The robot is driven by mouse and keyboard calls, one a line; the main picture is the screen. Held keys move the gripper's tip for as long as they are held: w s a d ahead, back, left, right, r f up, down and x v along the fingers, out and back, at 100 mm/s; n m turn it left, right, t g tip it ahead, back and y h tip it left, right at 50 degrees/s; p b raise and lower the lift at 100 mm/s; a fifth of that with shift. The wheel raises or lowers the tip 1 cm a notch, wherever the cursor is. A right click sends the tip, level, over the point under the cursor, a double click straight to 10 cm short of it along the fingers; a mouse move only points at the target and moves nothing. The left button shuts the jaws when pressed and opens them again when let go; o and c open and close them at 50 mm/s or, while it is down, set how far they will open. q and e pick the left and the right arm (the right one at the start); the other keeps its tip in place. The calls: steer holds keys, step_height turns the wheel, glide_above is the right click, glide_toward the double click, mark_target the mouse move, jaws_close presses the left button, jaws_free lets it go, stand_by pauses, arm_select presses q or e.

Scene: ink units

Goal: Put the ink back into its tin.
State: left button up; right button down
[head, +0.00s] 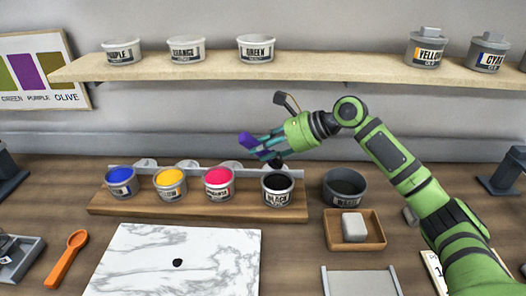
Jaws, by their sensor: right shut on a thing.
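My right gripper (258,144), with purple fingertips and teal links, is over the black tin (277,193) on the wooden rack. It is shut on a grey tool (287,101), whose top end sticks up behind the gripper. A dark blob (275,163) shows under the fingers, just above the tin's mouth; it looks like ink on the tool's lower end. The tool's middle is hidden by the gripper. A small black ink spot (177,263) lies on the white marble slab (215,245). My left gripper is not in view.
Blue (120,183), yellow (170,184) and magenta (218,183) tins stand left of the black tin. A dark grey bowl (345,188) and a wooden tray (337,236) with a pale block (353,226) are to its right. An orange spoon (68,257) lies at left.

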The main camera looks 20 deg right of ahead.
mark_target(275, 164)
steer(key=f+b, duration=0.1)
steer(key=f, duration=0.2)
steer(key=d+f+b, duration=0.1)
steer(key=f, duration=0.1)
steer(key=shift+w+d+f+b, duration=0.1)
steer(key=shift+d+f+b, duration=0.05)
steer(key=shift+f+b, duration=0.25)
steer(key=shift+d+f, duration=0.15)
steer(key=shift+f, duration=0.25)
steer(key=shift+r, duration=0.15)
step_height(275, 164, up, 8)
steer(key=p, duration=1.1)
steer(key=shift+r, duration=0.25)
steer(key=shift+f, duration=0.1)
steer(key=shift+f, duration=0.1)
